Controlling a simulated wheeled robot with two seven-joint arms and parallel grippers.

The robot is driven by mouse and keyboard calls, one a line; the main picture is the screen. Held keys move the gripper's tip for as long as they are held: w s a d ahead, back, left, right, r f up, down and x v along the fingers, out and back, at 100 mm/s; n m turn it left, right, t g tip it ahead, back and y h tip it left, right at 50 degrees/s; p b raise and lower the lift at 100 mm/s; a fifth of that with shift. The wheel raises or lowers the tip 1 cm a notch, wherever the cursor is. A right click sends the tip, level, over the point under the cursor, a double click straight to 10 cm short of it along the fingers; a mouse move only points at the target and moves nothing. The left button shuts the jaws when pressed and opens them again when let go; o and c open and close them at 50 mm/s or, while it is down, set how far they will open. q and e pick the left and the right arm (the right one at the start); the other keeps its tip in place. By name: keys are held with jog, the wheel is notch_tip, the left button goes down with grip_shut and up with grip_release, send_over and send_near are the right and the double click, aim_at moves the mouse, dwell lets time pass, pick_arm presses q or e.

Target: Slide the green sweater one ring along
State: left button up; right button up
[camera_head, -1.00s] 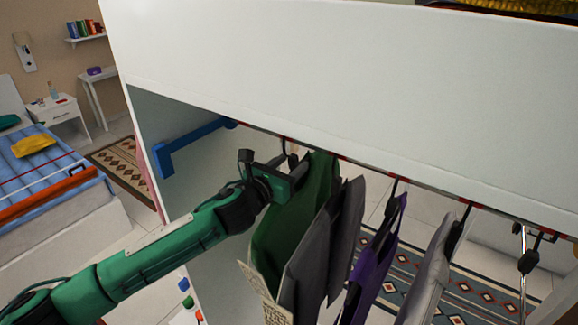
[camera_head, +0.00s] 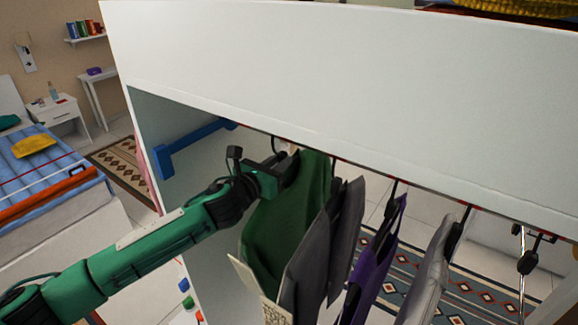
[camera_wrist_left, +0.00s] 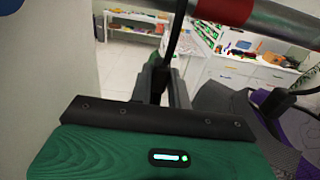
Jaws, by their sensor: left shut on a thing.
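The green sweater (camera_head: 285,225) hangs from the wardrobe rail, leftmost of the garments. My left gripper (camera_head: 281,176) is at the top of the sweater, just under the rail. In the left wrist view my left gripper (camera_wrist_left: 158,85) is shut on the dark hanger stem (camera_wrist_left: 177,40) of the green sweater. The stem runs up to the grey rail (camera_wrist_left: 285,18), close to the left of a red ring (camera_wrist_left: 228,9) on it. The front panel hides most of the rail in the head view. My right gripper is not in view.
A grey garment (camera_head: 345,235) hangs close against the sweater's right side. A purple garment (camera_head: 378,255) and a light grey one (camera_head: 430,275) hang further right. A blue bracket (camera_head: 190,147) is on the wardrobe's left wall. The rail between bracket and sweater is free of garments.

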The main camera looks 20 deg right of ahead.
pick_arm(q)
jog(key=w+a, duration=0.5)
jog(key=w, duration=0.2)
jog(key=shift+a, duration=0.3)
jog(key=o, duration=0.9)
jog(key=shift+w, duration=0.2)
jog(key=shift+a+f, duration=0.1)
jog(key=shift+f, duration=0.05)
jog(key=b+v, duration=0.3)
jog(key=v, duration=0.4)
jog(key=shift+s+a, duration=0.15)
jog(key=shift+a, duration=0.05)
